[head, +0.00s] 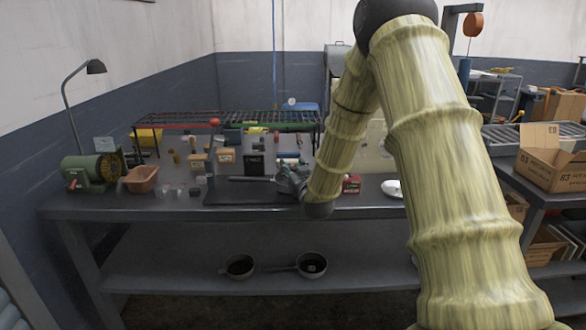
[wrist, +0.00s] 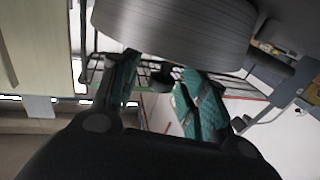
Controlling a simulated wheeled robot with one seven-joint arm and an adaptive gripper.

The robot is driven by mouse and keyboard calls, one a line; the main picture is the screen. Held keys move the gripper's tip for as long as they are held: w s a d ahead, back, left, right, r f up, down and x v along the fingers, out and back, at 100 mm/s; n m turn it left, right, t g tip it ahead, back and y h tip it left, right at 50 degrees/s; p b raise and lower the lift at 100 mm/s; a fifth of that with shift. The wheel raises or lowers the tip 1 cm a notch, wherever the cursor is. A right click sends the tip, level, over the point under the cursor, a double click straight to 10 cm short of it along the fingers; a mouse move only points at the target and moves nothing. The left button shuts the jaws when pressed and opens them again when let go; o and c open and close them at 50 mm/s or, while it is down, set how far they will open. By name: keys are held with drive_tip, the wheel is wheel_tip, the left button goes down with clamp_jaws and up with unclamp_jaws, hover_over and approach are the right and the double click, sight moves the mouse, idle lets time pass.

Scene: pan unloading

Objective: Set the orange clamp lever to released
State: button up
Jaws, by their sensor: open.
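I cannot make out the orange clamp lever for certain. A small orange-red knob (head: 214,122) shows at the front of the wire rack in the head view, but I cannot tell whether it is the lever. My gripper (head: 286,182) is low over the workbench, at the right end of a long grey bar (head: 250,179). In the wrist view my open gripper (wrist: 155,85) has two teal fingers apart. A large grey, round-sided metal body (wrist: 180,22) fills the top of that view, close to the fingertips. A short dark stub shows between the fingers; whether they touch it is unclear.
The workbench (head: 110,208) carries a wire rack (head: 240,118), a green motor (head: 88,172), a terracotta tray (head: 142,179) and a dark mat (head: 225,197). Two pans (head: 238,266) (head: 311,265) sit on the lower shelf. A white plate (head: 392,188) is partly behind my arm.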

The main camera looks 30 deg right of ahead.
clamp_jaws()
drive_tip(key=shift+r, duration=0.1)
idle(0.3)
